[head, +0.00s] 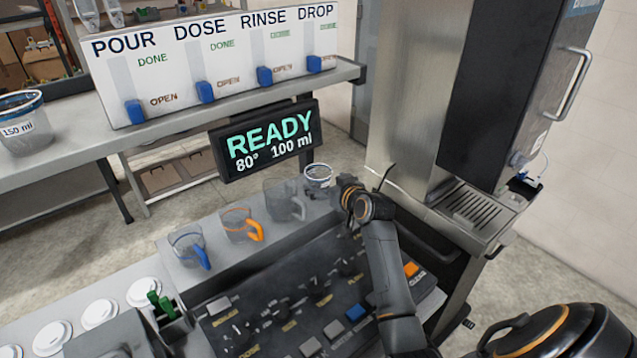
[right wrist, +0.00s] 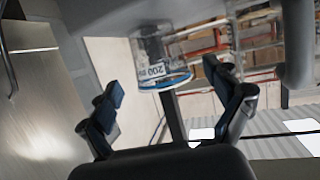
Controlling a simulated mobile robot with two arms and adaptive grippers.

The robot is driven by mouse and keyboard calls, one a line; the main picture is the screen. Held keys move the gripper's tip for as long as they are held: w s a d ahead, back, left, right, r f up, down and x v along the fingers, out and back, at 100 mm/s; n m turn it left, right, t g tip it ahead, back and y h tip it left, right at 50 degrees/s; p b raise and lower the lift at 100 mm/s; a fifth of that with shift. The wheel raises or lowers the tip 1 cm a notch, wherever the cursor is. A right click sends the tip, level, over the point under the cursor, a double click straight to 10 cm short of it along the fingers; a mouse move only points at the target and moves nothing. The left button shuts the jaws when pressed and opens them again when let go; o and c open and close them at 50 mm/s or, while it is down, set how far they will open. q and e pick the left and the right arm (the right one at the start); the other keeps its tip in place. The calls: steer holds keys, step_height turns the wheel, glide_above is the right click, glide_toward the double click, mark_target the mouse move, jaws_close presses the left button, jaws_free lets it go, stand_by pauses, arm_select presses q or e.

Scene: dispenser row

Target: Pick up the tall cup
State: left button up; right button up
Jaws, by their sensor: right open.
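A clear cup (head: 318,174) with a blue rim stands at the far right end of the row on the grey ledge. In the right wrist view this clear cup (right wrist: 152,62) shows a label that reads 200 and appears upside down. My right gripper (head: 346,186) is beside the cup, to its right. In the right wrist view my right gripper (right wrist: 168,88) has its fingers spread, with the cup ahead between them; I see no contact. Another clear cup (head: 22,130), labelled 150 ml, stands on the shelf at the far left. My left gripper is not in view.
Left of the cup stand a grey-handled jug (head: 284,200), an orange-handled jug (head: 238,224) and a blue-handled jug (head: 186,246). A control panel (head: 290,315) lies in front. The READY screen (head: 265,141) hangs behind; a tall dispenser (head: 490,85) stands at right.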

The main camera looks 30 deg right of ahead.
steer(key=shift+p+x, duration=0.65)
steer(key=shift+x, duration=1.85)
steer(key=shift+f, duration=0.15)
steer(key=c, duration=1.1)
